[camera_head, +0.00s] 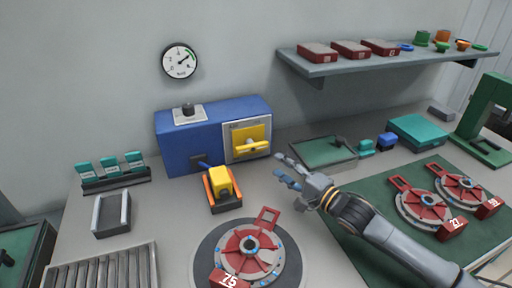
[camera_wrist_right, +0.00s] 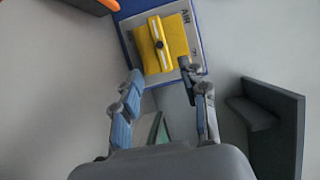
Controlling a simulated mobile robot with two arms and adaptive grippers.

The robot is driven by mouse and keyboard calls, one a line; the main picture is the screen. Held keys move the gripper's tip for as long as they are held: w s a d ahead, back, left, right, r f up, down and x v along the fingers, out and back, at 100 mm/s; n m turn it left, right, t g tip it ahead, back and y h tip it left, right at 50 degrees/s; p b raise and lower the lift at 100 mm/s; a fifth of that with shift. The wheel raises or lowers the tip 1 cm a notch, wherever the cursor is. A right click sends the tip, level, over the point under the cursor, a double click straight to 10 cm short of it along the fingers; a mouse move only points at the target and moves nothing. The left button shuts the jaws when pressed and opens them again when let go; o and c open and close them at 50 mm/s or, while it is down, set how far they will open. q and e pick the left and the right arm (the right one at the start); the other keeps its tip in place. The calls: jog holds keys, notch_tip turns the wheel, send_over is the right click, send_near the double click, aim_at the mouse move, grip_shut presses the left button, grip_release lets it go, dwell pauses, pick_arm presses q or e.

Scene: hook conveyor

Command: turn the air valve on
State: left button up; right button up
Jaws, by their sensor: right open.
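The air valve is a yellow handle (camera_head: 250,147) on a yellow plate, set in a grey panel on the front of a blue box (camera_head: 183,146). In the head view the handle lies roughly level across its plate. In the right wrist view the handle (camera_wrist_right: 159,43) has a dark centre pivot, and the panel beside it reads "AIR". My right gripper (camera_head: 282,170) is open and empty, in front of and to the right of the valve. Its fingers (camera_wrist_right: 161,74) point at the panel in the wrist view, apart from the handle. My left gripper is out of view.
A pressure gauge (camera_head: 180,61) hangs on the wall above. A black knob (camera_head: 188,109) tops the blue box. A yellow and orange device (camera_head: 220,184) stands in front of it. A red wheel fixture (camera_head: 250,250) sits nearer. A green tray (camera_head: 322,151) lies right of the box.

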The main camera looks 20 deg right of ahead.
aim_at(254, 149)
jog(key=p+x, duration=0.1)
jog(key=x, duration=1.1)
jog(key=shift+w+a, duration=0.15)
jog(key=shift+c, duration=0.5)
grip_shut()
